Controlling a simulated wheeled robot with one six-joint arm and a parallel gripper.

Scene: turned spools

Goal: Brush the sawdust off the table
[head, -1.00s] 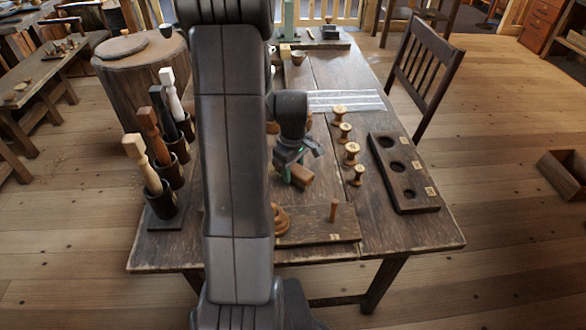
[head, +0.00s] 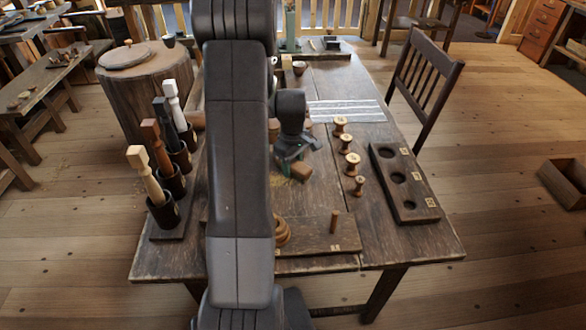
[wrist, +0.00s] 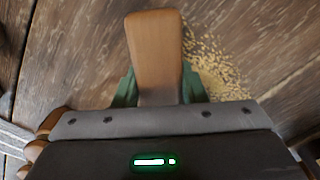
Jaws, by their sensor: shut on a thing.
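My gripper (head: 292,158) is shut on a wooden brush (head: 300,172), whose brown block also shows between the green fingers in the wrist view (wrist: 155,52). The bristles are hidden, so I cannot tell whether they touch the table. Pale yellow sawdust (wrist: 212,62) lies scattered on the dark plank table (head: 315,205), beside and partly behind the brush at its right in the wrist view. In the head view a little sawdust (head: 284,184) shows just below the gripper. My arm hides part of the table's left side.
Several turned spools (head: 348,164) stand in a row right of the gripper. A board with round holes (head: 402,186) lies at the right edge. A board with a peg (head: 318,233) lies in front. Holders with wooden-handled tools (head: 165,212) stand at left.

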